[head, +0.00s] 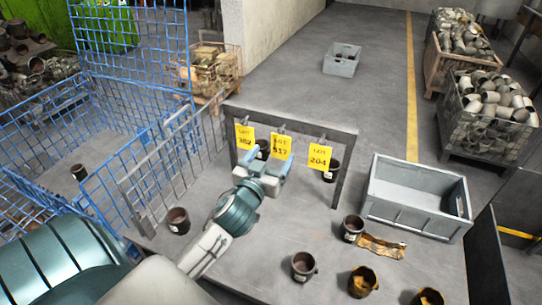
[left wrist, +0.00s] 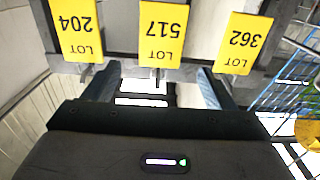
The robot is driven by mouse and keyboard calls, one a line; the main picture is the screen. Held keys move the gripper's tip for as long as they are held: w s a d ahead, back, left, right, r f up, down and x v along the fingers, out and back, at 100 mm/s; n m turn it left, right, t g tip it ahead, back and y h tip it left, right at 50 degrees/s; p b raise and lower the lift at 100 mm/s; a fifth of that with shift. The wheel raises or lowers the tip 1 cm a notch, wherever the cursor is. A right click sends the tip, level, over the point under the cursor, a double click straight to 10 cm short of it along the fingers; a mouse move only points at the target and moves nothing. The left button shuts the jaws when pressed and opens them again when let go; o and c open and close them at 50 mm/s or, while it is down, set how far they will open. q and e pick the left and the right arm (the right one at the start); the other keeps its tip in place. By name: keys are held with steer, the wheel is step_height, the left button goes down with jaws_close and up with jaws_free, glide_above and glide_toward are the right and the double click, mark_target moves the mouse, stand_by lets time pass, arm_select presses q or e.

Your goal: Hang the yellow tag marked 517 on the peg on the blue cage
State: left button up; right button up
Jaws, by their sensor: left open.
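The yellow tag marked 517 (head: 281,147) hangs in the middle of a dark rack (head: 345,170), between the tag marked 362 (head: 244,138) and the tag marked 204 (head: 320,155). My left gripper (head: 268,163) is open and empty, just in front of the rack and below tag 517. In the left wrist view the tags appear upside down. There tag 517 (left wrist: 161,35) lies centred between the two spread fingers (left wrist: 160,88), apart from them. The blue cage (head: 130,40) stands at the left. I cannot make out its peg. My right gripper is not in view.
Dark cups, such as one (head: 178,220) near the cage, stand on the grey table (head: 250,255). A grey bin (head: 415,200) sits at the right, near a brown rag (head: 381,246). Grey mesh panels (head: 160,170) stand between the rack and cage.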

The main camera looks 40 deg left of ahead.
mark_target(281, 142)
arm_select(q)
steer(key=p+x, duration=0.2)
steer(key=x, duration=0.6)
steer(key=shift+f, duration=0.1)
steer(key=shift+w+a+p, duration=0.15)
steer(key=shift+w+p, duration=0.25)
steer(key=shift+w, duration=0.25)
steer(key=shift+f, duration=0.1)
steer(key=shift+a, duration=0.1)
steer(key=c, duration=1.1)
steer(key=shift+o, duration=0.2)
steer(key=shift+r+p, duration=0.4)
steer(key=shift+r, duration=0.2)
steer(key=shift+s, duration=0.2)
